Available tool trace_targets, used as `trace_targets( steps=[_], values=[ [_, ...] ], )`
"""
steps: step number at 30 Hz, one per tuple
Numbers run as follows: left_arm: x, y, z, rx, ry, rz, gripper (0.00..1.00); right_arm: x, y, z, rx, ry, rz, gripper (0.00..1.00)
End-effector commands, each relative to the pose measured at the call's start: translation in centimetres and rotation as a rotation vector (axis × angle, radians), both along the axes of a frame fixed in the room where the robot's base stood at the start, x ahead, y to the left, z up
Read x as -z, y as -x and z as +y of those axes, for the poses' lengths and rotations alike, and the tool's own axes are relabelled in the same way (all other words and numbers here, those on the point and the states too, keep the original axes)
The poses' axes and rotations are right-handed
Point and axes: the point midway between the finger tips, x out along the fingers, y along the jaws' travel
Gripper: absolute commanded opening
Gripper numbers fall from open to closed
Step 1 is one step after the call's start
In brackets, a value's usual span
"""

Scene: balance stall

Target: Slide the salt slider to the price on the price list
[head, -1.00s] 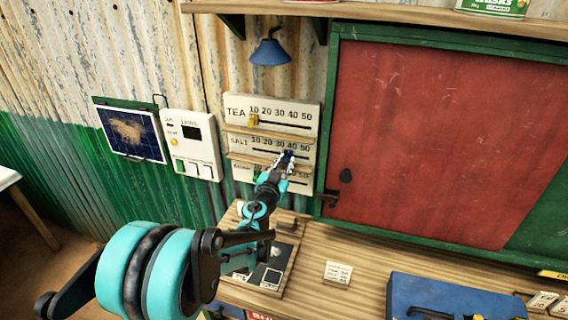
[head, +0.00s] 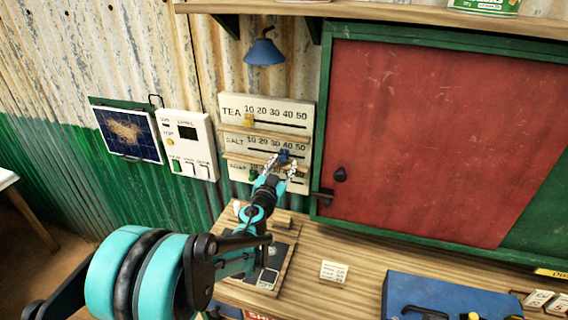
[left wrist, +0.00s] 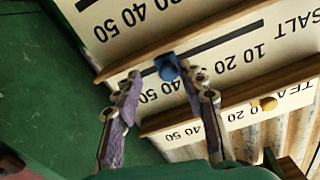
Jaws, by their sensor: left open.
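The salt row is the middle strip of the white slider panel (head: 232,148) on the wall. Its blue knob (head: 284,155) stands near the 40, towards the slot's 50 end. The left wrist view shows this knob (left wrist: 167,67) upside down. My left gripper (head: 284,165) is open in front of the panel. In the left wrist view its fingers (left wrist: 166,79) stand on either side of the knob, and the right finger hides part of the numbers. A small white card (head: 334,272), perhaps the price list, lies on the counter; its print is too small to read. My right gripper is out of view.
The tea row above has a yellow knob (head: 249,120) at its 10 end; a third row lies below, partly hidden by my gripper. A red shutter (head: 420,130) fills the right. A blue case (head: 450,295) stands on the counter (head: 365,245).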

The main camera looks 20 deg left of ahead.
Motion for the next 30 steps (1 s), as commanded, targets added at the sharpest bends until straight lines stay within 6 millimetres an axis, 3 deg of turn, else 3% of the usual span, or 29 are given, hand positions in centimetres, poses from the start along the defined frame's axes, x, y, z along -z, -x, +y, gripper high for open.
trace_targets(
  steps=[9, 15, 27, 30],
  values=[
    [0.0, 6.9, 0.4, -0.002, 0.001, 0.0, 0.41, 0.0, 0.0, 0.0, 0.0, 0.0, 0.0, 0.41],
    [0.0, 9.9, 0.5, -0.001, 0.001, 0.0, 0.41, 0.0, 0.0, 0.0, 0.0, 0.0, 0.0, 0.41],
    [0.0, 10.7, 0.5, -0.001, 0.001, 0.0, 0.41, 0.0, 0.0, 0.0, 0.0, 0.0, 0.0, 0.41],
    [0.2, 9.6, 0.7, -0.001, 0.001, 0.0, 0.41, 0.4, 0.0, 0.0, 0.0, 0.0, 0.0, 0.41]
  ],
)
